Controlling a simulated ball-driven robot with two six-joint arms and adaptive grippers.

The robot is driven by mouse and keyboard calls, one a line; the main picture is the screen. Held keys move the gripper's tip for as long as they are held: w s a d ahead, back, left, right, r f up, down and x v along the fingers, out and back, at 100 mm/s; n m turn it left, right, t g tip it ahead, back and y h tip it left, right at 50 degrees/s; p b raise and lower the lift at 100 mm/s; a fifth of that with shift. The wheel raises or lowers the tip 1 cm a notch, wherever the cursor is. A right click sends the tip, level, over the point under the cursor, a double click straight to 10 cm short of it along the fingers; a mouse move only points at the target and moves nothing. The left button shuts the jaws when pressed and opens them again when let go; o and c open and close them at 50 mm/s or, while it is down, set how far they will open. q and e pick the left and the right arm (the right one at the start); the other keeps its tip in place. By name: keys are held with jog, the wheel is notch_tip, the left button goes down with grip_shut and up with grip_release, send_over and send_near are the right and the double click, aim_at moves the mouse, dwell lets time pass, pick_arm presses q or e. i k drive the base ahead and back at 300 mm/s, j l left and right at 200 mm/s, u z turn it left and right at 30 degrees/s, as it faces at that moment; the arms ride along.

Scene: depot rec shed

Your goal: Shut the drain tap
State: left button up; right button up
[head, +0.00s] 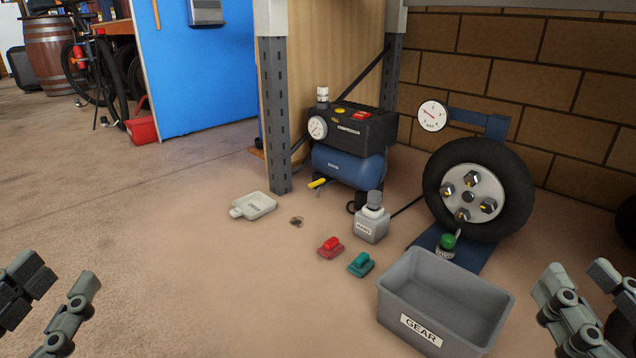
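A compressor (351,137) with a black top and a blue tank (348,166) stands on the floor by the grey post. A small yellow lever (318,183), which looks like the drain tap, sticks out low at the tank's left end. Whether it is open or shut is too small to tell. My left gripper (64,272) is at the lower left edge, open and empty, well apart from the tap. My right gripper (577,270) is at the lower right edge, open and empty, beyond the grey crate from the tap.
A grey GEAR crate (446,283) stands in front, right of centre. A wheel (519,180) stands at right. Floor at left is clear.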

aim_at(321, 181)
jog(key=i+z, duration=0.15)
jog(key=z, duration=0.5)
jog(key=i+j+z, duration=0.35)
jog(key=i+j, duration=0.2)
jog(key=j, duration=0.15)
jog(key=i+j+z, duration=0.2)
jog(key=j, duration=0.2)
jog(key=i+j+z, duration=0.2)
jog(key=j, duration=0.25)
jog(key=i+j, duration=0.15)
jog(key=j, duration=0.2)
jog(key=i+j, duration=0.35)
jog(key=j, duration=0.3)
jog(key=i+j, duration=0.15)
jog(key=j, duration=0.15)
jog(key=i+j, duration=0.2)
jog(key=j, duration=0.15)
